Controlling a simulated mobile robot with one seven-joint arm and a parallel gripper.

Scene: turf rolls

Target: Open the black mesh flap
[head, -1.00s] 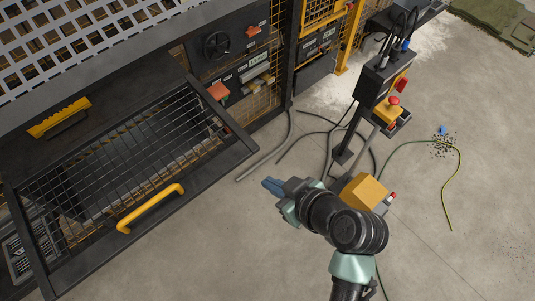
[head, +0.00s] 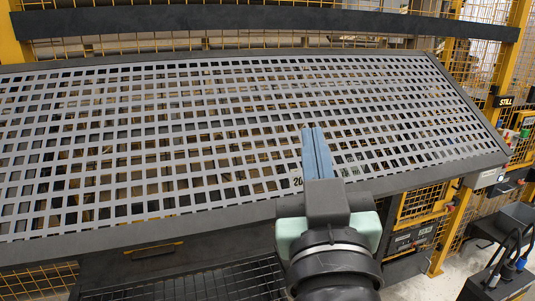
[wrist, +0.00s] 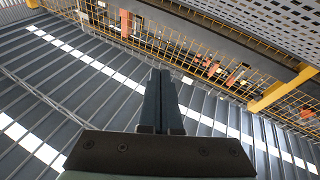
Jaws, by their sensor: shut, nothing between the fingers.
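The black mesh flap (head: 225,284) shows only in part at the bottom edge of the head view, as dark bars below the perforated panel. Its yellow bar handle is not in view now, and I cannot tell how far the flap stands open. My gripper (head: 315,132) is upright in the head view, with its two blue fingers together and empty. It appears in front of the perforated panel, and I cannot tell whether it touches it. In the wrist view the shut fingers (wrist: 160,78) point up the picture, with no flap between or beside them.
A grey perforated panel (head: 225,135) with a dark frame fills most of the head view. A dark slot with a yellow edge (head: 153,250) is below it. Yellow mesh fencing (head: 425,203) and a black control box (head: 500,285) stand at right. The wrist view shows a slatted ceiling (wrist: 60,75).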

